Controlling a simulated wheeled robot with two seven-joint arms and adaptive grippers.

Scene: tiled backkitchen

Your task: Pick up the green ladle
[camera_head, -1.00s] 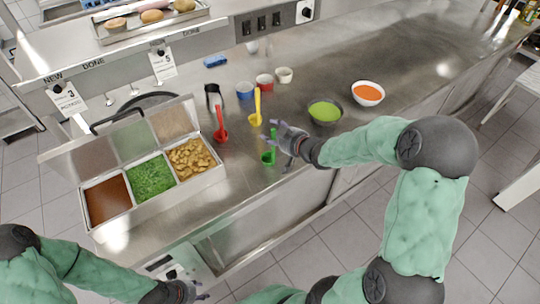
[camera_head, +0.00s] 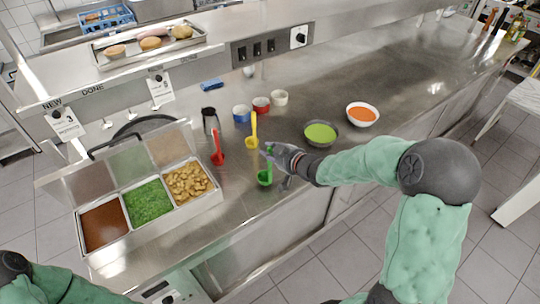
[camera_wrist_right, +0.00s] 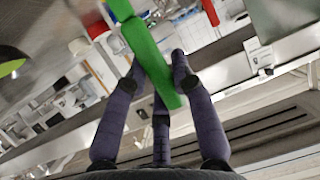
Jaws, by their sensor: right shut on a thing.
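The green ladle (camera_head: 265,178) is at the front edge of the steel counter, its bowl low and its handle rising to my right gripper (camera_head: 269,152). My right gripper is shut on the handle, with the arm reaching in from the right. In the right wrist view the green handle (camera_wrist_right: 148,55) runs between the dark fingers (camera_wrist_right: 157,72). I cannot tell whether the bowl touches the counter. Only part of my left arm shows at the lower left; its gripper is out of view.
Red (camera_head: 217,158) and yellow (camera_head: 252,141) ladles stand left of the green one. A food container (camera_head: 150,222) with three compartments sits further left. Bowls of green (camera_head: 338,141) and orange soup (camera_head: 376,121) stand to the right.

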